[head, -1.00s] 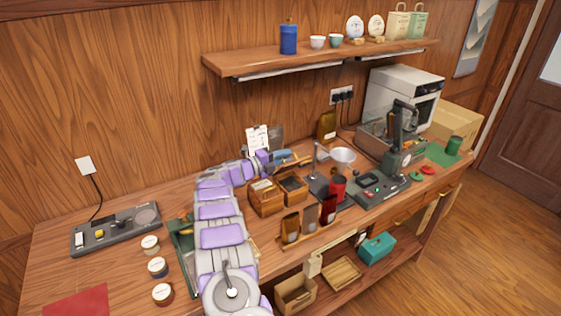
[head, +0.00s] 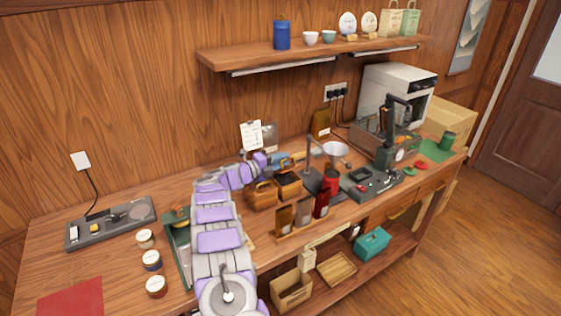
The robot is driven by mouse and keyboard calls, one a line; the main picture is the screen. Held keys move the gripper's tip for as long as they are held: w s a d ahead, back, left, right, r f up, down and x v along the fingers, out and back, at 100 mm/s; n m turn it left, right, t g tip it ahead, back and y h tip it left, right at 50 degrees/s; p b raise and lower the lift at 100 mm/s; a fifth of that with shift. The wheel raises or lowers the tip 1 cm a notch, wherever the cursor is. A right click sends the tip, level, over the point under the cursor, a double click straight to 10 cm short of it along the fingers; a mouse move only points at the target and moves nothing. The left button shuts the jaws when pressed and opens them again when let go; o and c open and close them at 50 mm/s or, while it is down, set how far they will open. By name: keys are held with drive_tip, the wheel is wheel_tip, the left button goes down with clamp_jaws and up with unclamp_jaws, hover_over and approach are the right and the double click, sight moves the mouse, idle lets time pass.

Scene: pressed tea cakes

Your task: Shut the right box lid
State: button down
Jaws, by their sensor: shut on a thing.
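Two small brown wooden boxes stand side by side on the bench, just right of my arm. The left box (head: 262,196) has its lid down with a handle on top. The right box (head: 289,186) is partly behind it; its lid (head: 287,177) now looks low over the top, but I cannot tell whether it is fully flush. My gripper (head: 272,164) is at the back of the right box, at the lid. It is small and partly hidden, and appears shut on the lid.
A rack of dark pouches (head: 303,214) stands in front of the boxes. A red canister (head: 331,184) and a funnel stand (head: 335,150) are to the right. A green tray (head: 180,250) and several jars lie left of my arm. A shelf (head: 320,55) hangs above.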

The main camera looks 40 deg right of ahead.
drive_tip(key=shift+s+d+r, duration=0.2)
drive_tip(key=shift+s+r, duration=0.05)
drive_tip(key=shift+s, duration=0.05)
drive_tip(key=c, duration=1.4)
unclamp_jaws()
drive_tip(key=shift+o, duration=0.9)
drive_tip(key=shift+s+a+r, duration=0.1)
drive_tip(key=shift+s+r, duration=0.05)
